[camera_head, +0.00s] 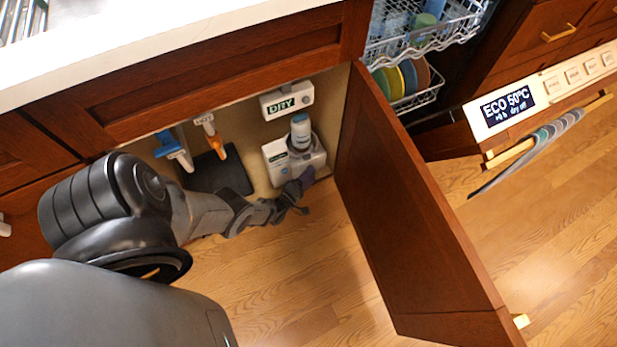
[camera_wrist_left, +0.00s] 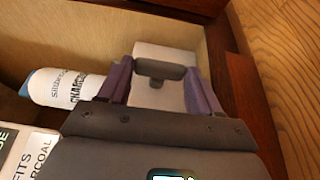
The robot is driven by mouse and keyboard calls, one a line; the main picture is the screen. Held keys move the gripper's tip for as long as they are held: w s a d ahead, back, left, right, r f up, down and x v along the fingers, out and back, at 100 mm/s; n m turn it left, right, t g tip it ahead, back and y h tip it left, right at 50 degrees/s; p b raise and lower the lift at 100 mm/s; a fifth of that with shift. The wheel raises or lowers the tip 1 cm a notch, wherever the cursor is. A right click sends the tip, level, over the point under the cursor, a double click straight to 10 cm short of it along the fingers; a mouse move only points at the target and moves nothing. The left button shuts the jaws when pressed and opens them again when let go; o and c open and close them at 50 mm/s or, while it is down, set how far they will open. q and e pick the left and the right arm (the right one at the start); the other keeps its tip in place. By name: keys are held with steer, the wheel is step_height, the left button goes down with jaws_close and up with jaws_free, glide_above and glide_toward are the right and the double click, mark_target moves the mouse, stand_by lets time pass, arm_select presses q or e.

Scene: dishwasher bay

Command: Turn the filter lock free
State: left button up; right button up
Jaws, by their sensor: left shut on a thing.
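The white filter unit (camera_head: 277,152) stands low in the open cabinet, with a white and blue filter cartridge (camera_head: 300,133) upright on it. In the left wrist view the cartridge (camera_wrist_left: 68,88) lies at the left, with black lettering. My left gripper (camera_head: 304,182) is at the front right of the unit. In the wrist view its two purple fingers (camera_wrist_left: 158,80) stand on either side of a dark grey piece, which I take for the filter lock (camera_wrist_left: 160,71), in front of a white surface. The gripper is shut on it. The lock is hidden in the head view. My right gripper is not in view.
The open cabinet door (camera_head: 405,205) stands close to the right of the unit. A white DRY box (camera_head: 286,101) is above it. Blue and orange-handled valves (camera_head: 210,135) and a dark mat (camera_head: 222,175) are left. The open dishwasher rack (camera_head: 415,95) is beyond the door.

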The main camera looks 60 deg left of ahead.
arm_select(q)
steer(key=o, duration=1.1)
steer(key=shift+w, duration=0.1)
steer(key=shift+c, duration=0.2)
steer(key=p+v, duration=0.2)
steer(key=v, duration=0.9)
steer(key=shift+p, duration=0.3)
